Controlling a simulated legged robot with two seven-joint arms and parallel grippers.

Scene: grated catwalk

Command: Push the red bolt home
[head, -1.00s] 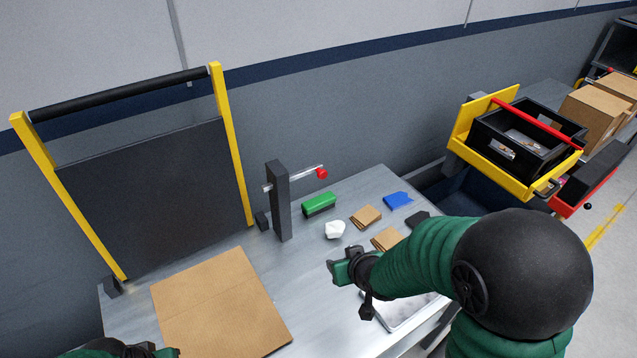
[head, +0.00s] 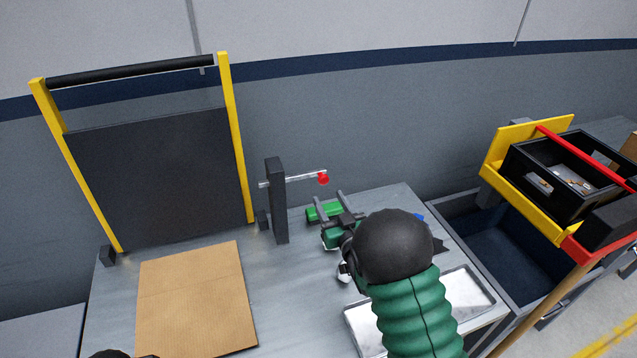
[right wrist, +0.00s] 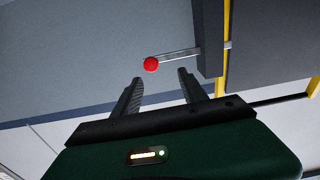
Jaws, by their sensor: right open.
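The red bolt is a thin metal rod (head: 300,179) with a round red knob (head: 323,178) on its right end. The rod passes sideways through a dark upright post (head: 276,200) and sticks out on both sides, farther on the right. My right gripper (head: 327,200) is open and empty, just below the knob in the head view. In the right wrist view the red knob (right wrist: 151,64) shows just beyond the two spread fingertips (right wrist: 160,77), nearer the left one; I see no grip on it. Only a dark sliver of my left gripper (head: 115,354) shows at the bottom edge.
A cardboard sheet (head: 195,300) lies on the metal bench, left of centre. A dark panel (head: 155,180) in a yellow frame stands behind it. A green block (head: 329,210) lies behind my right gripper. A metal tray (head: 465,290) is front right; a black bin (head: 535,190) stands farther right.

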